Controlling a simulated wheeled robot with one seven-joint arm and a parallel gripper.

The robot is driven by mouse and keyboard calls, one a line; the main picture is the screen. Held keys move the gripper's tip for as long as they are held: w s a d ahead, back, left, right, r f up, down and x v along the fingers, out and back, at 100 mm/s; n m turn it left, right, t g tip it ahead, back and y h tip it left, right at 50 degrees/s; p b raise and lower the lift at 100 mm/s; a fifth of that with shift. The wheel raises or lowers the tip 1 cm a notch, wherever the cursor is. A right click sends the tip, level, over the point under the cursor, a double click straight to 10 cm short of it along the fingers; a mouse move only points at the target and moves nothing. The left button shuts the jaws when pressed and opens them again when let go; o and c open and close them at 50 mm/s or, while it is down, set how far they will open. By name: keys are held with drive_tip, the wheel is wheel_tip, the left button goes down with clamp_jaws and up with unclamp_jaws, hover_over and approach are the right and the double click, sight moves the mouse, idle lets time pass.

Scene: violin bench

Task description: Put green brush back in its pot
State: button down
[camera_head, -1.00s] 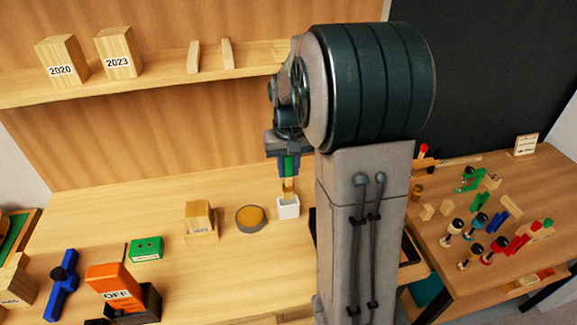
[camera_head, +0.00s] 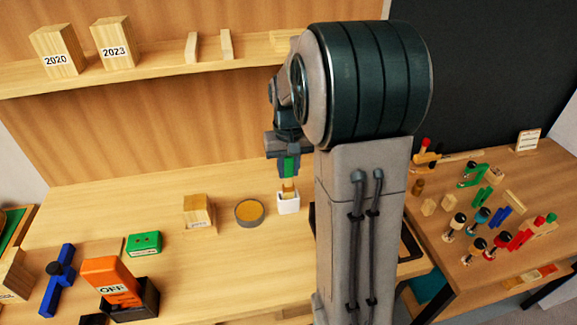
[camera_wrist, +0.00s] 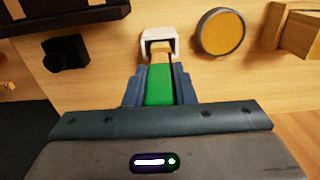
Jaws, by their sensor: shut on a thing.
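The green brush (camera_wrist: 160,84) is between the fingers of my gripper (camera_wrist: 160,90), which is shut on its green handle. In the head view the brush (camera_head: 290,168) hangs upright below my gripper (camera_head: 289,160). Its tan lower end is at the mouth of the white pot (camera_head: 288,206) and seems to dip inside the rim. The wrist view also shows the white pot (camera_wrist: 147,37) around that end. How deep the end sits is hidden by the pot's wall.
A round tin with amber content (camera_head: 249,212) stands just left of the pot, with a wooden block (camera_head: 198,211) beyond it. A green box (camera_head: 144,243) and an orange OFF block (camera_head: 111,280) lie farther left. My arm hides the bench to the right.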

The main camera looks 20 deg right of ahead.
sight(289, 176)
drive_tip(key=shift+f+b, duration=1.25)
drive_tip(key=shift+f, duration=0.55)
drive_tip(key=c, duration=1.1)
unclamp_jaws()
wheel_tip(289, 176, up, 14)
drive_tip(key=shift+f, duration=0.1)
drive_tip(key=s+a+f+t, duration=0.1)
drive_tip(key=s+a+f, duration=0.1)
drive_tip(key=s, duration=0.4)
drive_tip(key=s+a+f+n+t, duration=0.1)
drive_tip(key=s+a+f, duration=0.2)
drive_tip(key=s, duration=0.3)
drive_tip(key=s+a+f+n+t, duration=0.1)
drive_tip(key=s+a+f, duration=0.1)
drive_tip(key=s+a, duration=0.2)
drive_tip(key=shift+s+a+f, duration=0.2)
drive_tip(key=shift+s, duration=0.4)
drive_tip(key=shift+s+a+f, duration=0.15)
drive_tip(key=shift+s+f, duration=0.05)
drive_tip(key=shift+s, duration=0.4)
